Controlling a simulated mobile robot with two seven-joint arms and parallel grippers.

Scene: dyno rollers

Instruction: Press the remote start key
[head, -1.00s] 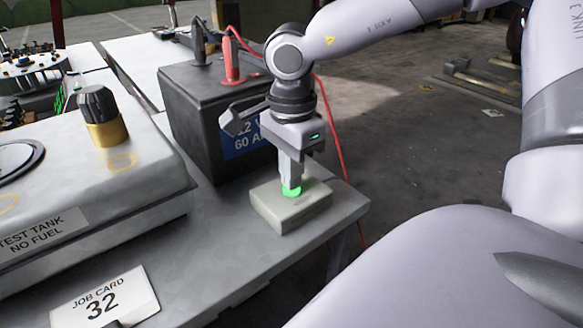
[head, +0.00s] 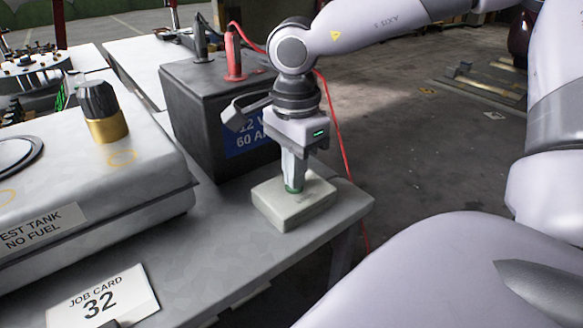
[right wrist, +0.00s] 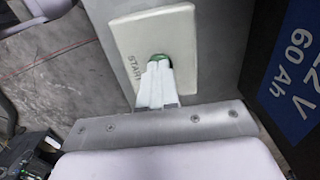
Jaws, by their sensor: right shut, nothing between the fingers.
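The remote start box (head: 296,207) is a pale beige block on the grey bench near its right corner. It also shows in the right wrist view (right wrist: 180,35), with the word START printed on it. Its green start key (right wrist: 161,58) is mostly hidden behind my fingertips; a dark green sliver shows in the head view (head: 293,189). My right gripper (head: 293,183) points down, shut and empty, with its tips at the key. They appear to touch it, but how far the key is pressed cannot be told. My left gripper is not in view.
A black 12 V battery (head: 205,115) with black and red clamps stands just behind the box. A grey test tank (head: 95,195) fills the bench's left, and a job card (head: 102,297) lies in front. Bare bench top lies between the tank and the box.

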